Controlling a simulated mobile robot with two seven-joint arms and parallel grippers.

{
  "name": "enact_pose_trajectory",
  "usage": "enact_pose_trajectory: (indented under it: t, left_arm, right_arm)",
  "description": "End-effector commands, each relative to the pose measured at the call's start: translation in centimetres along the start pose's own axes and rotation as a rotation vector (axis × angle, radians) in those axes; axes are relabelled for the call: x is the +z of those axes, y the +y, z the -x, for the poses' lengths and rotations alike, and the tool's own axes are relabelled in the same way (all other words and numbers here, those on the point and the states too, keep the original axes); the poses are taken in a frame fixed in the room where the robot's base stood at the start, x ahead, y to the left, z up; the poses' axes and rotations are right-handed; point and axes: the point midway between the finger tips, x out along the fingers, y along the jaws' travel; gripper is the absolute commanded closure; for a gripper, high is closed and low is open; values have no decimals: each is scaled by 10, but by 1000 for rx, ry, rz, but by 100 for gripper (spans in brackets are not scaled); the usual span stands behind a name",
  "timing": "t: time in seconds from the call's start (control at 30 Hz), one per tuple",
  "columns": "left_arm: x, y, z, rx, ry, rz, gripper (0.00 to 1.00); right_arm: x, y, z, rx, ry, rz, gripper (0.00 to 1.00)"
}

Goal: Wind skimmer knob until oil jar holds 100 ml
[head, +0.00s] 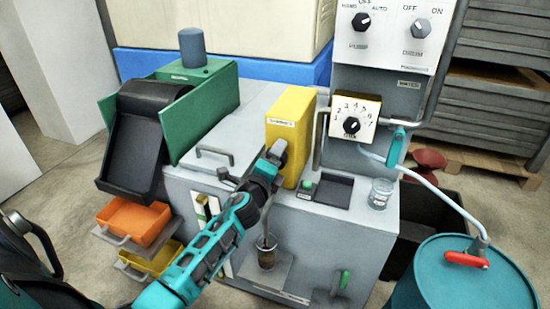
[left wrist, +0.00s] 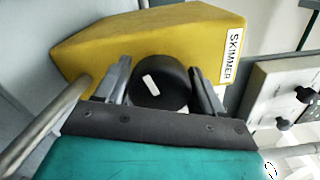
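The yellow skimmer box (head: 290,130) stands on the grey machine and fills the upper part of the left wrist view (left wrist: 150,40). Its round black skimmer knob (left wrist: 160,87) has a tilted white mark. My left gripper (left wrist: 160,82) has a finger on each side of the knob, seemingly touching it. In the head view, my left gripper (head: 271,163) is at the left side of the skimmer and hides the knob. The oil jar (head: 267,254) stands on a low shelf at the machine's front, with brown oil inside. Its level marks are too small to read. My right gripper is out of view.
A clear glass jar (head: 380,193) stands on the machine's right corner. A numbered dial box (head: 355,117) sits behind. A teal drum (head: 475,280) with a hose is at right. An orange tray (head: 135,222) and a yellow tray (head: 160,257) stick out at left.

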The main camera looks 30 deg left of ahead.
Motion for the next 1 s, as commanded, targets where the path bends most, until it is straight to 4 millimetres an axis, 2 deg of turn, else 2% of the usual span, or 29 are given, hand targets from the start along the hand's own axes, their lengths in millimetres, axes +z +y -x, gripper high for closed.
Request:
enact_pose_trajectory:
  t: [0.03,0.2,0.43,0.57,0.67,1.0]
  left_arm:
    - [0,0,0,0,0,0,27]
    - [0,0,0,-1,1,1,12]
    - [-1,0,1,-1,3,1,12]
    - [-1,0,8,-1,3,2,12]
    - [-1,0,22,1,4,1,12]
    - [-1,2,91,3,2,2,12]
  right_arm:
    - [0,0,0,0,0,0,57]
    - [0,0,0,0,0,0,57]
    - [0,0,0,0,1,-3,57]
    - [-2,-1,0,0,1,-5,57]
    - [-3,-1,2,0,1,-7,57]
    - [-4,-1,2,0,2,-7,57]
